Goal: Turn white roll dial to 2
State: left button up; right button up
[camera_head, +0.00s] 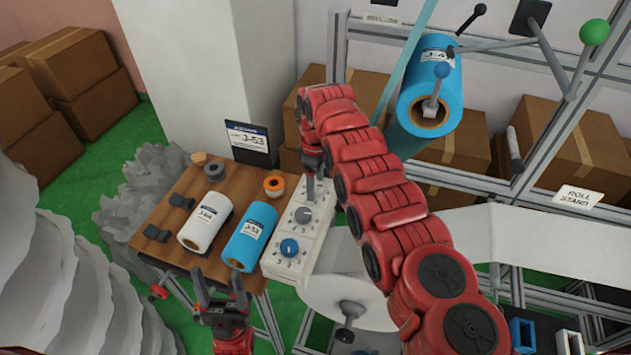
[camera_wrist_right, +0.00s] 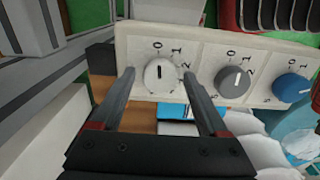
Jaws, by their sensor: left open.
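The white dial (camera_wrist_right: 160,77) is on a pale panel (camera_head: 308,244) with a grey dial (camera_head: 303,215) and a blue dial (camera_head: 289,247). In the right wrist view the white dial's dark mark points up, towards 0. In the head view my right arm hides it. My right gripper (camera_wrist_right: 157,75) is open, with one finger on each side of the white dial and visible gaps; I cannot tell its depth. In the head view it points down at the panel's far end. My left gripper (camera_head: 220,286) is open and empty by the table's front edge.
The wooden table (camera_head: 174,251) holds a white roll (camera_head: 205,222) and a blue roll (camera_head: 250,236) left of the panel. Tape rings (camera_head: 274,186) and a sign (camera_head: 247,142) stand behind. A large blue roll (camera_head: 431,96) hangs on the frame at right.

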grip_shut()
jog(key=shift+f+m+b, duration=0.25)
jog(key=shift+m+b, duration=0.55)
jog(key=shift+b, duration=0.4)
jog(key=m+b, duration=0.2)
jog(key=shift+b, duration=0.4)
jog(key=shift+a+m+b, duration=0.1)
jog(key=shift+m+b, duration=0.55)
jog(key=shift+m, duration=0.45)
jog(key=shift+r+m+b, duration=0.15)
jog(key=shift+m+b, duration=0.2)
jog(key=shift+m, duration=1.45)
jog(key=m, duration=0.6)
jog(key=shift+r, duration=0.15)
jog(key=shift+m, duration=0.3)
